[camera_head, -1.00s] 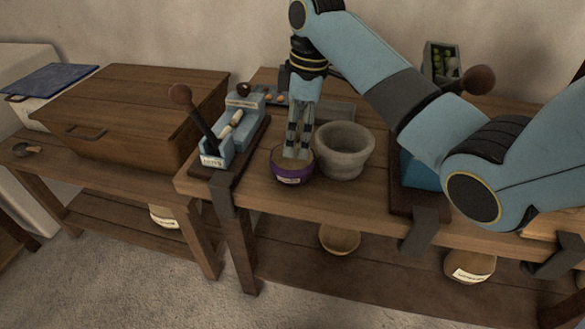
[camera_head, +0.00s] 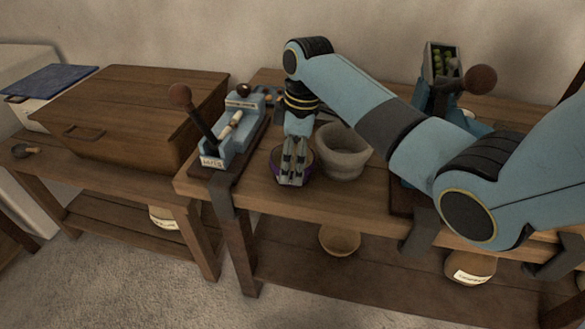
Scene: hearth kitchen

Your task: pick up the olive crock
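A small purple crock (camera_head: 275,166) stands near the front edge of the right bench, left of a grey stone mortar (camera_head: 343,152). I take it for the olive crock, but no readable label shows now. My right gripper (camera_head: 290,178) is over this crock with its fingers pointing down and toward the camera. The fingers hide most of the crock's middle and front. I cannot tell whether they touch it or how far apart they are. My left gripper is not in view.
A blue lever press (camera_head: 227,140) stands left of the crock. A wooden chest (camera_head: 125,110) sits on the left bench. On the lower shelf are a bowl (camera_head: 339,241) and a labelled jar (camera_head: 468,268). Another lever device (camera_head: 437,90) stands behind my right arm.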

